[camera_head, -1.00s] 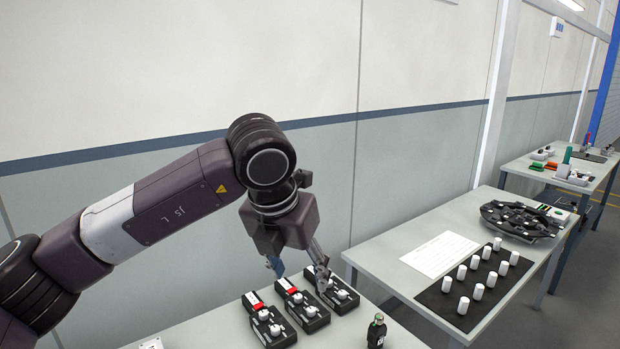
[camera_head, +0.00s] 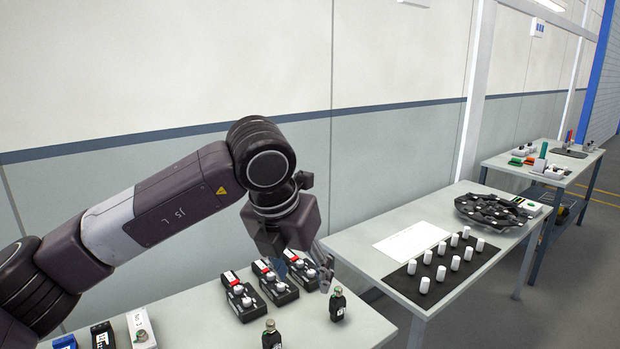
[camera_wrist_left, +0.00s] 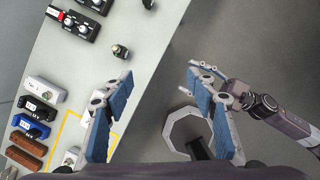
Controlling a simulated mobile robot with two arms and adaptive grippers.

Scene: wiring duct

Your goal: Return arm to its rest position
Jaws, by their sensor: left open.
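My left arm comes in from the left in the head view, bent over the near table (camera_head: 190,318). Its gripper (camera_head: 308,268) hangs by the table's right end, in front of the black devices there. In the left wrist view its blue-padded fingers (camera_wrist_left: 160,112) are spread wide with nothing between them. Below them show the table edge and grey floor. Another arm of mine, with a grey gripper (camera_wrist_left: 230,88), enters from the right in that view. The left gripper's finger partly covers it, so its jaw state is unclear.
Several black devices (camera_head: 240,298) with white knobs stand on the near table. A second table (camera_head: 385,222) holds white cylinders (camera_head: 441,248) on a black mat. A gap separates the tables.

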